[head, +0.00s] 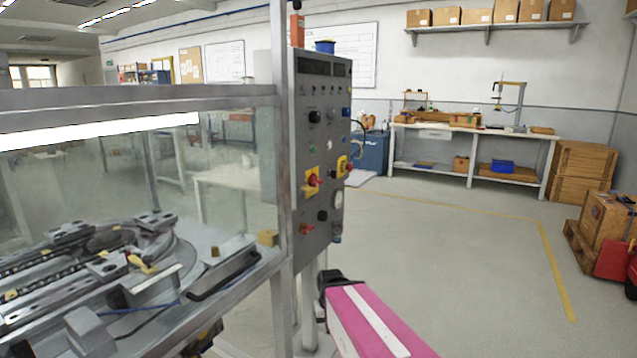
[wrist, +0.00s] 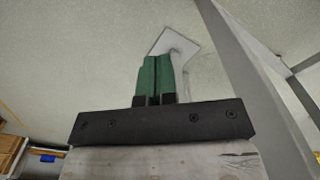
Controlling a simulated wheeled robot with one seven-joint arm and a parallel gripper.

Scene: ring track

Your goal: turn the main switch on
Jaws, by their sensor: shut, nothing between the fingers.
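A grey control panel (head: 322,150) stands upright at the right end of the machine frame in the head view. It carries two red rotary switches on yellow plates, one on the left (head: 313,180) and one on the right (head: 347,167). A smaller red knob (head: 306,229) sits lower down. I cannot tell which is the main switch or how any of them is set. My gripper (wrist: 156,60) is shut and empty in the wrist view, its green fingers together. My pink arm is low in the head view, below and apart from the panel.
A glazed machine enclosure with a metal frame post (head: 280,150) stands left of the panel. Grey frame bars (wrist: 262,90) pass right of my gripper in the wrist view. Open floor (head: 450,250) lies to the right, with a workbench (head: 470,135) and wooden crates (head: 580,170) beyond.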

